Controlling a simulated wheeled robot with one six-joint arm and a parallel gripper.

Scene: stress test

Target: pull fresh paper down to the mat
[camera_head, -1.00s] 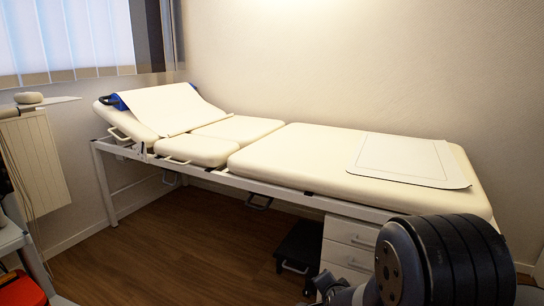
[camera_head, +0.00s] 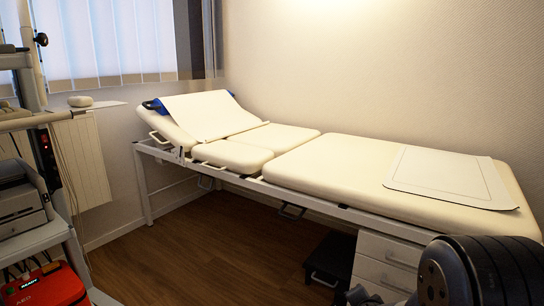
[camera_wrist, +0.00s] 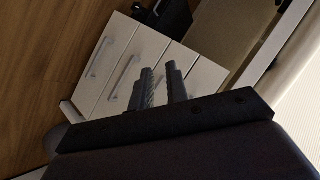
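A sheet of white paper (camera_head: 205,116) drapes from the blue roll holder (camera_head: 155,106) over the raised headrest of the examination couch (camera_head: 340,165), and its free end lies near the headrest's foot. A pale mat (camera_head: 450,178) with a thin dark outline lies flat on the couch's right end. Bare couch padding lies between paper and mat. My gripper (camera_wrist: 160,73) shows in the wrist view, its two fingers a small gap apart with nothing between them. It is near the couch's drawers, away from the paper.
White drawers (camera_head: 386,262) stand under the couch's right part, with a black step stool (camera_head: 331,268) beside them. A trolley (camera_head: 50,240) with devices and a red AED case (camera_head: 45,287) stands at the left. The wooden floor (camera_head: 200,245) between is clear.

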